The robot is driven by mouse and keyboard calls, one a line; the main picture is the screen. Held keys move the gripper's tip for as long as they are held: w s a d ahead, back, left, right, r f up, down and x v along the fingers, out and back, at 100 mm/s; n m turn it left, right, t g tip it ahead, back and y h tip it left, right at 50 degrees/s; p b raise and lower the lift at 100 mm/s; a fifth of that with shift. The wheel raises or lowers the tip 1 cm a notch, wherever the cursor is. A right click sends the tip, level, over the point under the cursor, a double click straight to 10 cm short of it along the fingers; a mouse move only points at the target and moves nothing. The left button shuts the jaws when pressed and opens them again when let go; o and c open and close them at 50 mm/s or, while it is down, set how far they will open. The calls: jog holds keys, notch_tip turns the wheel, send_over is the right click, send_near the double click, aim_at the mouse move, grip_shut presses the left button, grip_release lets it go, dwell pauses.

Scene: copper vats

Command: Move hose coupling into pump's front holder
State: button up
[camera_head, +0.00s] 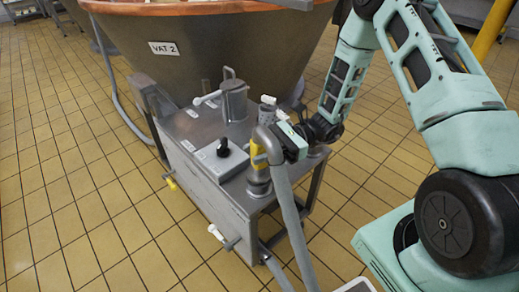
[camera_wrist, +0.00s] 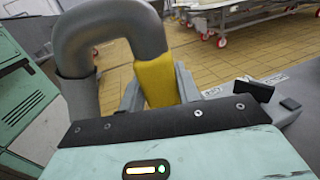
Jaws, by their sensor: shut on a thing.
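The hose coupling is a yellow sleeve (camera_head: 257,154) on the end of a thick grey hose (camera_head: 289,212). My gripper (camera_head: 262,150) is shut on it at the front right corner of the pump cart. In the wrist view the yellow coupling (camera_wrist: 155,80) stands between the two grey fingers (camera_wrist: 158,92), with the hose bending over it in an arch to the left. A metal, cup-like fitting (camera_head: 258,181), apparently the front holder, lies directly below the coupling in the head view. I cannot tell whether the coupling's lower end is inside it; the wrist view hides that end.
The pump's control box (camera_head: 220,159) with a black knob is left of the coupling on the metal cart (camera_head: 232,202). A steel cylinder (camera_head: 234,101) stands behind it. Vat 2 (camera_head: 205,55) rises behind the cart. A white-handled valve (camera_head: 220,235) sticks out in front. Tiled floor at left is clear.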

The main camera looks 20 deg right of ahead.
jog(key=shift+f, duration=0.55)
dwell(0.8)
jog(key=o, duration=1.2)
jog(key=shift+c, duration=0.2)
jog(key=shift+d, duration=0.15)
